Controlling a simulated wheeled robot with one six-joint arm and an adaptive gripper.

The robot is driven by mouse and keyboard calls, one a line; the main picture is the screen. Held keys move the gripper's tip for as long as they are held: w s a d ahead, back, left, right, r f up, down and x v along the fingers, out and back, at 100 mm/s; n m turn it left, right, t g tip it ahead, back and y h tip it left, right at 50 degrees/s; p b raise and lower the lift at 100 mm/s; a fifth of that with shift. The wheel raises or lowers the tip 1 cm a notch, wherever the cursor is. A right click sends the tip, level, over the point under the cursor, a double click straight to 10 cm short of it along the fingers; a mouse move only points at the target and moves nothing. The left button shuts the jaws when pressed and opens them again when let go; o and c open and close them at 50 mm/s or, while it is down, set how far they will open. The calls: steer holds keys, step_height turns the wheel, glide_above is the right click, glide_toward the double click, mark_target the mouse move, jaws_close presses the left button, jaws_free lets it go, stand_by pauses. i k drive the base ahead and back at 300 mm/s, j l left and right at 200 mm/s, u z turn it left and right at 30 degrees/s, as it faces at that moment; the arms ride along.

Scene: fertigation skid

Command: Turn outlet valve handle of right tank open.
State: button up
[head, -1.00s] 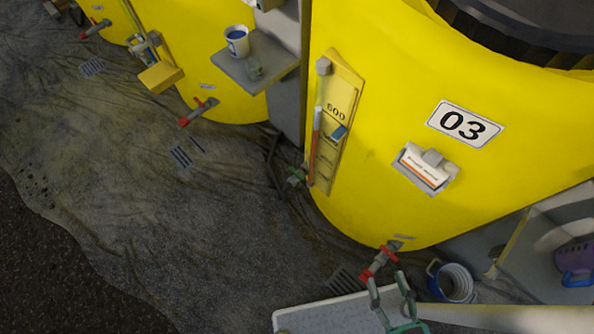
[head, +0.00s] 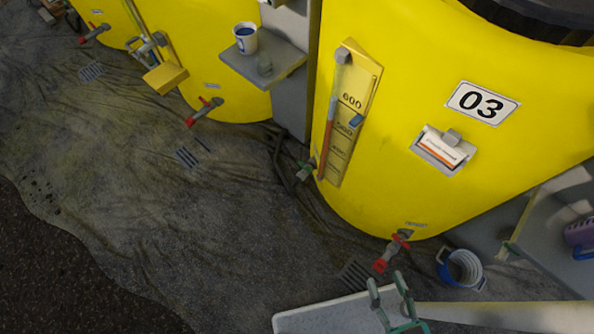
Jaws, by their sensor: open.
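The right tank (head: 440,60) is large and yellow and carries a plate marked 03. Its outlet valve (head: 392,252) sits low on the tank's front, grey with red parts. A red handle part shows at the upper right, and the red lower end points down-left. My gripper (head: 388,283) shows at the bottom of the head view with its two green-grey fingers apart and empty. The fingertips are just below the valve in the picture, apart from it. The exact depth between them cannot be told.
A blue bucket (head: 461,268) stands right of the valve. A pale flat panel (head: 325,318) lies at the bottom. A level gauge (head: 347,120) and a green-ended fitting (head: 305,170) are on the tank's left. Another valve (head: 205,110) is on the middle tank.

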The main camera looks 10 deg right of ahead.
mark_target(306, 168)
steer(key=j+z, duration=0.2)
steer(key=j, duration=0.55)
steer(key=j+z, duration=0.25)
steer(key=j, duration=0.45)
steer(key=i+j+z, duration=0.15)
steer(key=j, duration=0.2)
steer(key=i+j+z, duration=0.15)
steer(key=j, duration=0.2)
steer(key=i+j+z, duration=0.15)
steer(key=j, duration=0.2)
steer(key=i+j+z, duration=0.1)
steer(key=j, duration=0.3)
steer(key=i+j+z, duration=0.2)
steer(key=i, duration=0.2)
steer(key=i+j+z, duration=0.2)
steer(key=i+j, duration=0.15)
steer(key=i, duration=0.35)
steer(key=z, duration=0.05)
